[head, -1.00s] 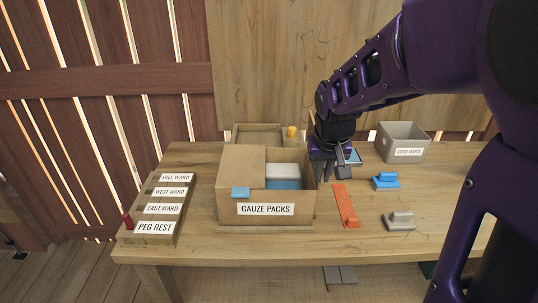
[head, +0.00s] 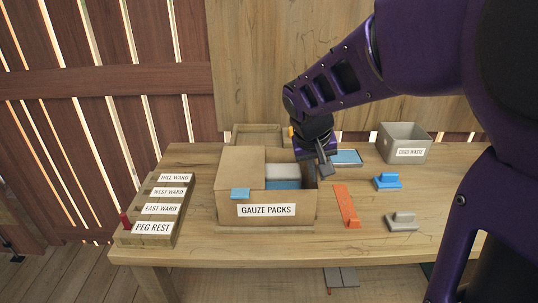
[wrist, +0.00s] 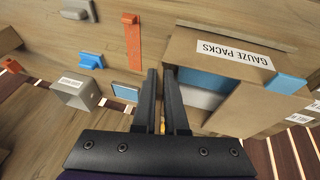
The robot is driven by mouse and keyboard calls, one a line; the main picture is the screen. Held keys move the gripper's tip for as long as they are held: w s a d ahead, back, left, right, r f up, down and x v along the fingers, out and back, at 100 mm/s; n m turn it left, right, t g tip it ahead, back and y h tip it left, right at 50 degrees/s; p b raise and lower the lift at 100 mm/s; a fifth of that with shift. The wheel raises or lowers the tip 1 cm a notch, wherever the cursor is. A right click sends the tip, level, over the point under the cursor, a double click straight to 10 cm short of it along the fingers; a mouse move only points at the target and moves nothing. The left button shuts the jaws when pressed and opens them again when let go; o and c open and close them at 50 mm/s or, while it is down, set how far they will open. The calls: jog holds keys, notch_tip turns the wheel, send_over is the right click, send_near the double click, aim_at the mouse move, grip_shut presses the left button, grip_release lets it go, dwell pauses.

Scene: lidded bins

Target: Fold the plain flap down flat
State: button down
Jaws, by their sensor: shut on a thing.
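The cardboard box (head: 228,208) labelled GAUZE PACKS stands on the bench. Its left flap (head: 243,170) lies flat over the left part of the opening and carries a blue tab (head: 240,193). White and blue packs (head: 283,173) show in the open right part. My gripper (head: 318,172) points down at the box's right side. In the wrist view its two dark fingers (wrist: 160,72) are close together beside the box's edge. The plain flap (wrist: 162,88) is seen nearly edge-on between them and is mostly hidden, so its exact angle is unclear.
An orange bar (head: 346,205), a blue handled block (head: 387,181) and a grey one (head: 401,221) lie to the right. A grey bin (head: 404,142) stands behind them. A label rack (head: 158,208) stands left. The bench front is mostly clear.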

jog(key=shift+a+h, duration=0.5)
jog(key=shift+h, duration=0.2)
jog(key=shift+a, duration=0.1)
jog(key=shift+a+f+n+h, duration=0.25)
jog(key=shift+a+h, duration=0.25)
jog(key=shift+h, duration=0.4)
jog(key=shift+a+f+n+h, duration=0.15)
jog(key=shift+a+n+h, duration=0.1)
jog(key=shift+a+h, duration=0.35)
jog(key=c, duration=0.9)
grip_release()
jog(key=shift+d, duration=0.15)
